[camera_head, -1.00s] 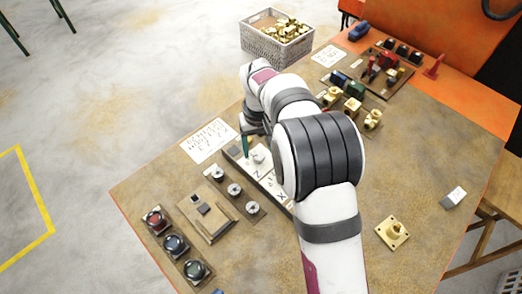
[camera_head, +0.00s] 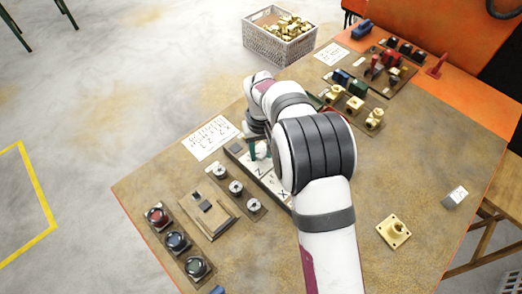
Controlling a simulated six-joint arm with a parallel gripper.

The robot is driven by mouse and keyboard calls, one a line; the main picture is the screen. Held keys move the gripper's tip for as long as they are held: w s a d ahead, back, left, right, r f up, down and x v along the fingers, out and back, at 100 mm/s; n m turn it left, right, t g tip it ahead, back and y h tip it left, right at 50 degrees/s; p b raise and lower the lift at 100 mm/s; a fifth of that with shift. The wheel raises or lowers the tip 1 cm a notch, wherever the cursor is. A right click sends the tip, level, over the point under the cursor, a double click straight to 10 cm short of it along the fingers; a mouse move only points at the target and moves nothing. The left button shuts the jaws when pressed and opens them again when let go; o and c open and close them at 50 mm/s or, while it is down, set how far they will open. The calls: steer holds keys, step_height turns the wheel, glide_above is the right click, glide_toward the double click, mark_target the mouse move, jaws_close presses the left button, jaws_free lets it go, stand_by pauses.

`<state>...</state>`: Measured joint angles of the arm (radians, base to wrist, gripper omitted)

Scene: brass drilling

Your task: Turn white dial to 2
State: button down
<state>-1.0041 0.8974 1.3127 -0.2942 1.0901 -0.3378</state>
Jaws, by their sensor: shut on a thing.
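A panel of white plates marked with black letters (camera_head: 281,184) lies near the middle of the table. My gripper (camera_head: 260,156) is at the panel's far end, with its teal fingers pointing down. It is shut on a pale knob there, which I take to be the white dial (camera_head: 261,151). The fingers and wrist hide most of the dial, and its setting cannot be read. Three small round white-and-dark dials, the nearest to the panel's middle being one dial (camera_head: 236,187), sit in a row on a strip to the left of the panel.
A board with a dark switch (camera_head: 205,206) and red, blue and green round buttons (camera_head: 177,241) lie at the left. A printed sheet (camera_head: 210,138) is beside the panel. A brass flange (camera_head: 394,231) lies at right. Brass fittings (camera_head: 355,103) stand behind my arm.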

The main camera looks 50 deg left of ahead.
mark_target(258, 154)
steer(key=shift+m, duration=0.3)
steer(key=m, duration=0.5)
steer(key=shift+s+a+m, duration=0.15)
steer(key=shift+a+m, duration=0.05)
steer(key=shift+m, duration=0.2)
steer(key=m, duration=0.5)
steer(key=shift+a, duration=0.15)
steer(key=shift+m, duration=0.3)
steer(key=shift+c, duration=2.4)
jaws_free()
step_height(258, 154, up, 16)
